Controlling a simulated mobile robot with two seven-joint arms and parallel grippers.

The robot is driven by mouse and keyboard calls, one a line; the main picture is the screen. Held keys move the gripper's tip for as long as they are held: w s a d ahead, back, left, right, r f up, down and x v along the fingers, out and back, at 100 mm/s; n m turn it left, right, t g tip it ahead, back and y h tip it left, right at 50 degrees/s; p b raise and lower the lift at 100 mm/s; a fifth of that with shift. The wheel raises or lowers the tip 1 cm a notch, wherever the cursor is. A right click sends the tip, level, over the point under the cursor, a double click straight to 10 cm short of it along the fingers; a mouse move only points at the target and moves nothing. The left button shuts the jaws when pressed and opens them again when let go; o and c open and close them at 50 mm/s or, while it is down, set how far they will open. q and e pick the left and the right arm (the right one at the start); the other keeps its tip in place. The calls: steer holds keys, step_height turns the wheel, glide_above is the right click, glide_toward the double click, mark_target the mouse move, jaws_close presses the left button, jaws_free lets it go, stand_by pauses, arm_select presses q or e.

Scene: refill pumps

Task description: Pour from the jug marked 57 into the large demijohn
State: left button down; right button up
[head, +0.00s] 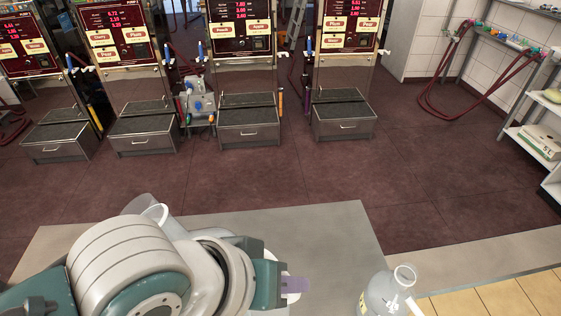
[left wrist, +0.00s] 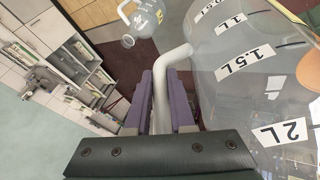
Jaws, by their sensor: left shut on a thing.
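My left gripper (head: 292,284) reaches in over the grey table in the head view. In the left wrist view its purple fingers (left wrist: 162,100) are shut on the pale handle of a large clear jug (left wrist: 235,105). The jug bears 1 L, 1.5 L and 2 L marks; no number 57 shows. A clear rim (head: 150,208) shows behind my arm in the head view, and I cannot tell whether it is this jug. A clear vessel with a yellow label (left wrist: 143,20) shows in the left wrist view.
The grey table (head: 335,235) is bare beyond my gripper. Several dispensing pumps (head: 245,100) stand along the back of the red-brown floor. Shelves (head: 550,145) and red hoses (head: 440,100) are at the right. My right gripper is out of view.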

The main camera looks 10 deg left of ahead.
arm_select(q)
steer(key=shift+f, duration=0.15)
steer(key=shift+d+r+y+p, duration=0.3)
steer(key=shift+r+y+p, duration=0.05)
steer(key=shift+y+p, duration=0.05)
steer(key=shift+d+r+y+p, duration=0.4)
steer(key=shift+d+p, duration=0.2)
steer(key=shift+p, duration=0.1)
steer(key=d+y, duration=0.2)
steer(key=d+m+y, duration=0.1)
steer(key=shift+s+d+r, duration=0.1)
steer(key=shift+s+r, duration=0.05)
steer(key=shift+r, duration=0.15)
